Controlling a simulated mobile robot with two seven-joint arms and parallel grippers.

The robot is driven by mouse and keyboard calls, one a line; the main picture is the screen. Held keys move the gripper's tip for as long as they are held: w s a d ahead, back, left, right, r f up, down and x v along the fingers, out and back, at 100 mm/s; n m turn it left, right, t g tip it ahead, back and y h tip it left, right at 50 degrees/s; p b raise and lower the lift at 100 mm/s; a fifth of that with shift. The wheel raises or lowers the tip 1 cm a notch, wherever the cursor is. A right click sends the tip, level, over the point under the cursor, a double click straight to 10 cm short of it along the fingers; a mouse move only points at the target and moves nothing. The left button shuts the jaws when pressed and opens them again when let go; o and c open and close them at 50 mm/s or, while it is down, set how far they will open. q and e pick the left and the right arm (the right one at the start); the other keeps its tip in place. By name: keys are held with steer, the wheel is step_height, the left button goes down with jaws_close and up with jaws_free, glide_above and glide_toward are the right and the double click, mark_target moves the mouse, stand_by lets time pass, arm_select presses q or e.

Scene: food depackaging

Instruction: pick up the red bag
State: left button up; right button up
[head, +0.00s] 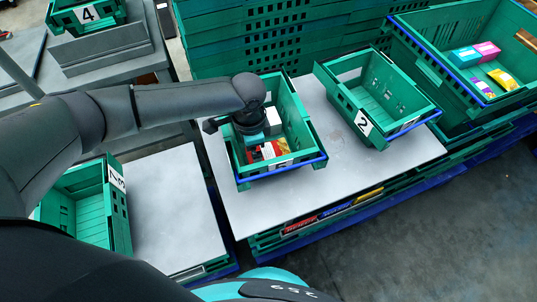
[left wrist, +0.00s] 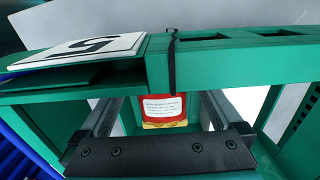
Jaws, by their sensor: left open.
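The red bag (left wrist: 164,112) shows in the left wrist view as a red packet with a white text label and a yellow lower edge. It is inside a green crate (left wrist: 240,62) and appears between my open left fingers (left wrist: 160,105); I cannot tell whether they touch it. In the head view my left gripper (head: 250,128) reaches down into the middle green crate (head: 300,128). Red packaging (head: 268,151) lies below it in the crate, partly hidden by the gripper and the crate wall. My right gripper is not in view.
White boxes (head: 273,118) share the middle crate. An empty green crate labelled 2 (head: 372,92) stands to its right on the grey table (head: 222,180). A larger crate (head: 425,45) with several colourful packs is at the far right. Stacked crates (head: 225,50) stand behind.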

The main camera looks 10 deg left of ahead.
arm_select(q)
steer(key=c, duration=1)
